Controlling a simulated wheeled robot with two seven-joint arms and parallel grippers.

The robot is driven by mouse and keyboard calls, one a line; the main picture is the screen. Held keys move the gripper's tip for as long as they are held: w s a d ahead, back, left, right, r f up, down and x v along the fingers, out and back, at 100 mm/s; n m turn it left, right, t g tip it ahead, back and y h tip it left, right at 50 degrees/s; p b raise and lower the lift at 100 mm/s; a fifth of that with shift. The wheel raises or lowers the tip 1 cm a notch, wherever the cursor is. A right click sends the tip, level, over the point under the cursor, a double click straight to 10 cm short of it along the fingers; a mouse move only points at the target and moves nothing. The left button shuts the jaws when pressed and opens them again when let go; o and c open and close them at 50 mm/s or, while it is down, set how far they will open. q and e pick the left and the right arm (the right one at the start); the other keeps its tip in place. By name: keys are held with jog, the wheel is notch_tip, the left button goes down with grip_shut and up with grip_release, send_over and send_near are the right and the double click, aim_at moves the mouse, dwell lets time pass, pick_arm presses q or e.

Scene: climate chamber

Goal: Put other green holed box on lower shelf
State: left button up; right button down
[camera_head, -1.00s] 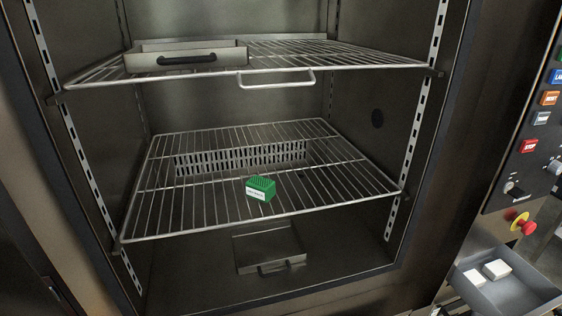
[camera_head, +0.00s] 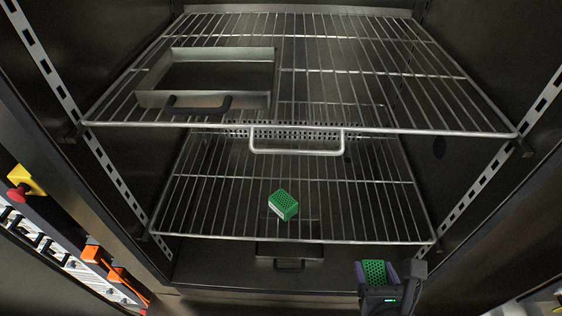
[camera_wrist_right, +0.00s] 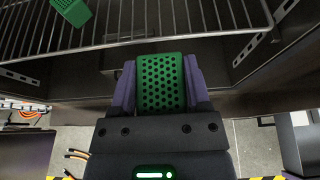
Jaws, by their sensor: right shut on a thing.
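A green holed box with a white label (camera_head: 283,205) sits on the lower wire shelf (camera_head: 340,198), near its front and middle. Another green holed box (camera_head: 375,272) is held in my right gripper (camera_head: 376,274), in front of the chamber at the lower right. In the right wrist view this held box (camera_wrist_right: 161,82) is between the two purple fingers (camera_wrist_right: 160,85), and the box on the shelf (camera_wrist_right: 72,10) shows at the top left. My left gripper is not in view.
The upper wire shelf (camera_head: 350,85) carries an open metal tray frame (camera_head: 262,98) with a black handle at left. A metal tray (camera_head: 290,251) lies on the chamber floor. The lower shelf has free room on both sides of its box.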

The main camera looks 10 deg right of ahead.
jog(key=w+d+p, duration=0.1)
jog(key=w+d, duration=0.1)
jog(key=w, duration=0.5)
send_over(352, 210)
notch_tip(352, 210, down, 4)
jog(key=shift+r+b, duration=0.15)
jog(key=shift+b, duration=0.9)
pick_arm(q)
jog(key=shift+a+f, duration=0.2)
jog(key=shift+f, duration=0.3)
pick_arm(e)
jog(key=shift+r, duration=0.1)
